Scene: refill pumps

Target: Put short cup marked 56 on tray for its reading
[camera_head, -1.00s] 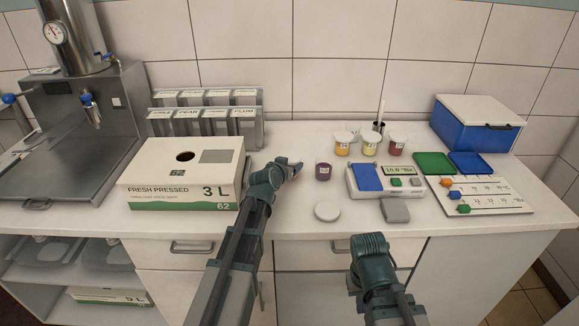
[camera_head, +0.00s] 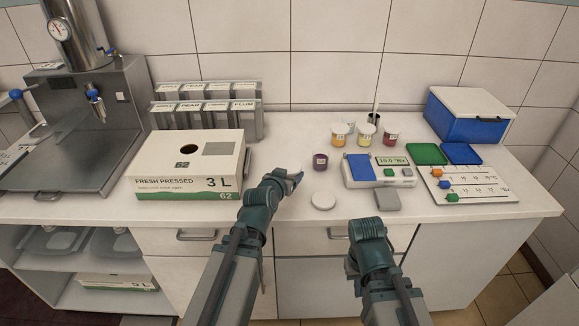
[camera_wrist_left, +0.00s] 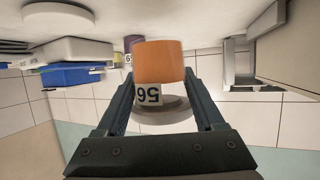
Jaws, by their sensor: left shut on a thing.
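In the left wrist view, which is upside down, an orange cup (camera_wrist_left: 158,62) with a label reading 56 sits between the fingers of my left gripper (camera_wrist_left: 162,85), which is shut on it. A green tray (camera_head: 427,153) and a blue tray (camera_head: 461,153) lie right of the meter (camera_head: 377,172), whose display reads about 10.0 °Bx. My right gripper (camera_head: 366,232) is at the front edge; its fingers are hidden.
A round lid (camera_head: 323,201) and grey block (camera_head: 387,201) lie in front. A marker board (camera_head: 480,185) is right; a juice carton (camera_head: 160,165) is left.

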